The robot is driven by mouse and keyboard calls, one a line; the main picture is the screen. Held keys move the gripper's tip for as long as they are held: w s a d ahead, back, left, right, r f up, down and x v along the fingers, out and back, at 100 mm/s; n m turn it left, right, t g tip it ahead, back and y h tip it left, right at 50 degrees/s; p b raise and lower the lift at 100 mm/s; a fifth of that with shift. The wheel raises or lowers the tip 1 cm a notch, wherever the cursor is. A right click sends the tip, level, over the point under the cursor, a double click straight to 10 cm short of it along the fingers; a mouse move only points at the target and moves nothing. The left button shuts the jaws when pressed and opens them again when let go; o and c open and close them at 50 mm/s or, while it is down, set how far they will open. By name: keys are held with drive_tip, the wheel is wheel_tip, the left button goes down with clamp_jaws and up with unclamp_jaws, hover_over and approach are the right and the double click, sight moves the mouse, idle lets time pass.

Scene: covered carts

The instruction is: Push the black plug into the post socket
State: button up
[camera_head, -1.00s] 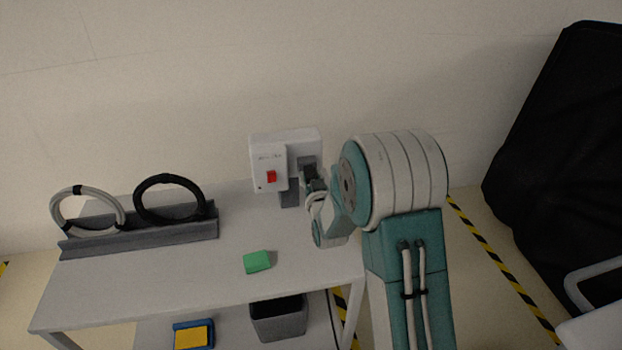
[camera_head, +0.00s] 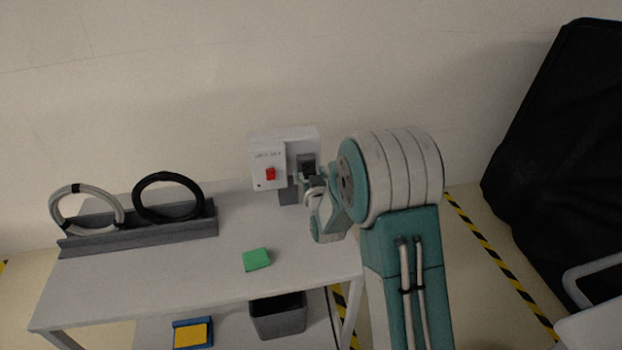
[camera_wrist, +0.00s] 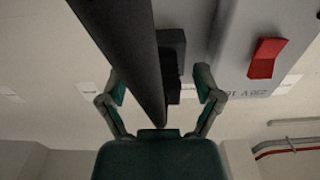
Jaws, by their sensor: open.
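The post socket is a pale box (camera_head: 268,172) with a red switch, on a grey post (camera_head: 288,192) at the table's back edge. A dark square (camera_head: 308,162) shows on its right part. My gripper (camera_head: 314,182) is just in front of and below that square. In the wrist view my gripper (camera_wrist: 160,92) is open, with a finger on each side. The black plug (camera_wrist: 174,88) appears beyond and between the fingertips, against a black block on the box. A dark tapering bar partly covers it, so its depth in the socket cannot be told.
A grey rack (camera_head: 140,234) with a grey cable ring (camera_head: 62,222) and a black cable ring (camera_head: 137,195) stands at left. A green block (camera_head: 256,259) lies on the table (camera_head: 160,285). A grey bin (camera_head: 278,318) and a blue-yellow item (camera_head: 192,334) sit below.

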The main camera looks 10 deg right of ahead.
drive_tip(key=s, duration=1.1)
drive_tip(key=shift+s, duration=0.35)
drive_tip(key=s+r+g, duration=0.6)
drive_tip(key=s+r, duration=0.1)
drive_tip(key=r, duration=0.1)
drive_tip(key=s+r+g, duration=0.2)
drive_tip(key=s+g, duration=0.1)
drive_tip(key=s, duration=0.7)
drive_tip(key=s+r+g, duration=0.1)
drive_tip(key=s+g, duration=0.2)
drive_tip(key=s, duration=0.8)
drive_tip(key=shift+r, duration=0.35)
drive_tip(key=shift+c, duration=0.3)
